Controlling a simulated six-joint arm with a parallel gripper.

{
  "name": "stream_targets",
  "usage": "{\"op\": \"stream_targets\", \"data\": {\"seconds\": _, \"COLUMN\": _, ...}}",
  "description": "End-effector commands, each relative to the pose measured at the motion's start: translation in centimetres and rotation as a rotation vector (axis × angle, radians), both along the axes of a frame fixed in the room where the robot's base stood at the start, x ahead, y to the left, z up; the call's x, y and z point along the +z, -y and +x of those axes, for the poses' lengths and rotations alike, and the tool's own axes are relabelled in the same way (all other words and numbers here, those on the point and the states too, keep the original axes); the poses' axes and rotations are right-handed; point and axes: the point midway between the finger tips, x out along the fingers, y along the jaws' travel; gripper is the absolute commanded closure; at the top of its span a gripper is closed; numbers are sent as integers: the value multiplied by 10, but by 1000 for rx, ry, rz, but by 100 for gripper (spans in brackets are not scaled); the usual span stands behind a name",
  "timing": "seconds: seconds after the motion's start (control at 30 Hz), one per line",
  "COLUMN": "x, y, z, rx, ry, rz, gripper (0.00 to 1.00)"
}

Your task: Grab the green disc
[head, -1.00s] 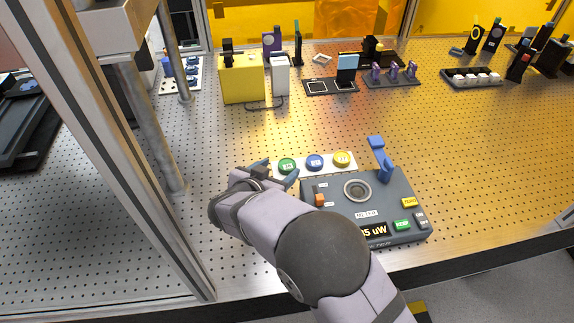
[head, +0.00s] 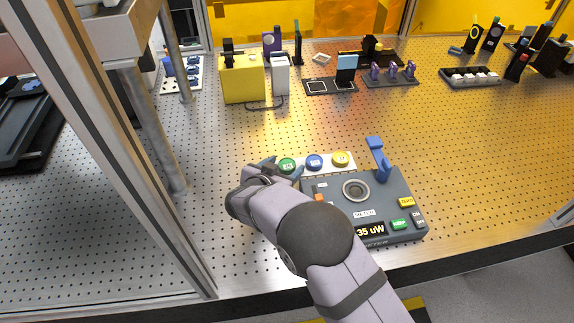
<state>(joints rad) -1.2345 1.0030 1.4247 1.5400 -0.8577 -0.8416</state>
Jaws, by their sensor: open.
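The green disc (head: 287,164) sits at the left end of a white strip (head: 329,160), beside a blue disc (head: 314,162) and a yellow disc (head: 341,159). My gripper (head: 283,168) is at the left end of the strip, with its blue-grey fingers apart on either side of the green disc. It is open. Whether the fingers touch the disc cannot be told, and my wrist hides part of the gripper and the strip's near edge.
A dark meter box (head: 365,210) with a raised blue lever (head: 378,160) stands just right of my arm. A metal frame post (head: 140,150) rises at the left. A yellow box (head: 241,78) and optics stand at the back. The perforated table between is clear.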

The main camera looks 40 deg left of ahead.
Motion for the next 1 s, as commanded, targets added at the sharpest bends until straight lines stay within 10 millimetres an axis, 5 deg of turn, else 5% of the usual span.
{"op": "stream_targets", "data": {"seconds": 0.03, "x": 0, "y": 0, "z": 0, "rx": 0, "ry": 0, "rz": 0, "gripper": 45}}
{"op": "stream_targets", "data": {"seconds": 0.2, "x": 0, "y": 0, "z": 0, "rx": 0, "ry": 0, "rz": 0, "gripper": 84}}
{"op": "stream_targets", "data": {"seconds": 0.67, "x": 12, "y": 0, "z": 0, "rx": -1, "ry": 0, "rz": 3, "gripper": 84}}
{"op": "stream_targets", "data": {"seconds": 1.0, "x": 66, "y": -1, "z": 0, "rx": 0, "ry": 1, "rz": 5, "gripper": 84}}
